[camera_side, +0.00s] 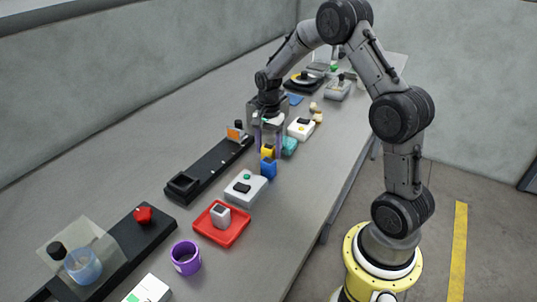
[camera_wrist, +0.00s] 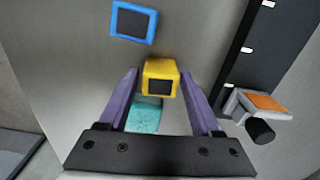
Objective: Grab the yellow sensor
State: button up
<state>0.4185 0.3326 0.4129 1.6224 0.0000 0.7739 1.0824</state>
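The yellow sensor (camera_wrist: 160,74) is a small yellow block with a dark square face. In the wrist view it lies between the tips of my gripper's two purple fingers (camera_wrist: 160,88), with a gap on each side. In the side view the yellow sensor (camera_side: 268,151) shows at the lower end of my gripper (camera_side: 270,142), partly covered by it. My gripper is open and does not appear to touch the sensor. How high the fingertips are above the table is hard to tell.
A blue block (camera_side: 268,169) with a dark face stands close in front of the yellow sensor. A teal block (camera_side: 289,145) is beside it. A black rail (camera_side: 210,168) with an orange-marked part runs to the left. A white box (camera_side: 245,187) and red tray (camera_side: 221,234) stand nearer the camera.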

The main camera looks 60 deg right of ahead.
grip_shut()
jog(key=shift+r, duration=0.1)
